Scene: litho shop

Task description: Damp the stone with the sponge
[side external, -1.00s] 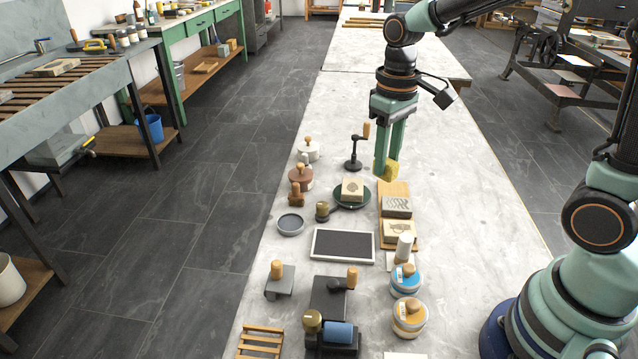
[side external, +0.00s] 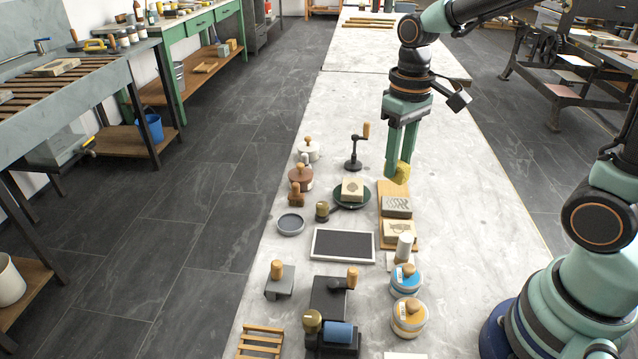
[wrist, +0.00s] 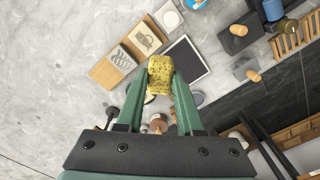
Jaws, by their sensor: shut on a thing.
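My gripper (side external: 401,168) is shut on a yellow speckled sponge (side external: 403,173). The wrist view shows the sponge (wrist: 160,75) between the two green fingertips. The sponge is in the air near the far end of a wooden board (side external: 394,188). Two pale stone blocks lie on that board: one with a wavy-line drawing (side external: 397,205) and, nearer the camera, one with a rounded drawing (side external: 399,230). In the wrist view these are the wavy-line stone (wrist: 122,60) and the other stone (wrist: 143,39).
A framed dark slab (side external: 343,245) lies in front of the plate. A small grey bowl (side external: 290,224), a cranked stand (side external: 354,160), a white pot (side external: 309,150) and blue and yellow tins (side external: 406,280) stand around. The bench top (side external: 470,220) right of the board is clear.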

